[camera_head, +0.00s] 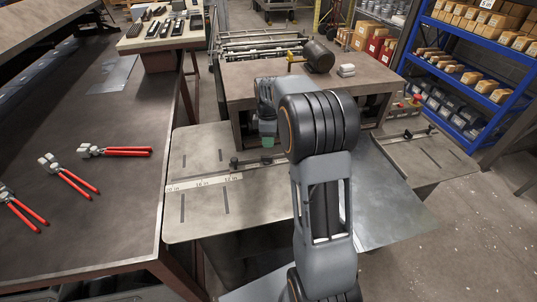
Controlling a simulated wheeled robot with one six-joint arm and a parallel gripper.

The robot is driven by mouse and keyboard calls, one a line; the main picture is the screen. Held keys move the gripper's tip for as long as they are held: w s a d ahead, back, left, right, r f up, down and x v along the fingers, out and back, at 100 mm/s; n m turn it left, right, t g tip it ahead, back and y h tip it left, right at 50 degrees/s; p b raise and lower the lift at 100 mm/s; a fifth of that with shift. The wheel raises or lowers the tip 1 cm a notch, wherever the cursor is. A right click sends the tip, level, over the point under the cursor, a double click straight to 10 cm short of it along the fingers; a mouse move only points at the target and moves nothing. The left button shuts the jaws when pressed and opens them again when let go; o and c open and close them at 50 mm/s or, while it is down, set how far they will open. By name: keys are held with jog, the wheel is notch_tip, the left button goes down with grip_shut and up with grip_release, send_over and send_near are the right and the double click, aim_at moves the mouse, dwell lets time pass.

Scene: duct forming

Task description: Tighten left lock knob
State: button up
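The left lock knob (233,163) is a small dark knob standing on the left wing table (200,160) of the forming machine, beside the ruler strip (205,184). A similar small dark knob (407,134) stands on the right wing. My arm reaches over the machine, and its large dark elbow joint covers the middle of the view. The end of my arm, with my gripper (267,142), points down to the right of the left knob and looks apart from it. The fingers are too small and too covered to tell whether they are open or shut.
A dark workbench (100,215) with several red-handled pliers (118,151) runs along the left. A sheet of metal (385,200) lies right of my arm. A dark cylinder (319,56) sits on the machine top. Blue shelves (440,70) with boxes stand at the right.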

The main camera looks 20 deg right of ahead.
aim_at(267, 160)
notch_tip(267, 160, down, 8)
jog(key=shift+f+p, duration=0.2)
jog(key=shift+p, duration=0.15)
jog(key=shift+c, duration=0.4)
grip_shut()
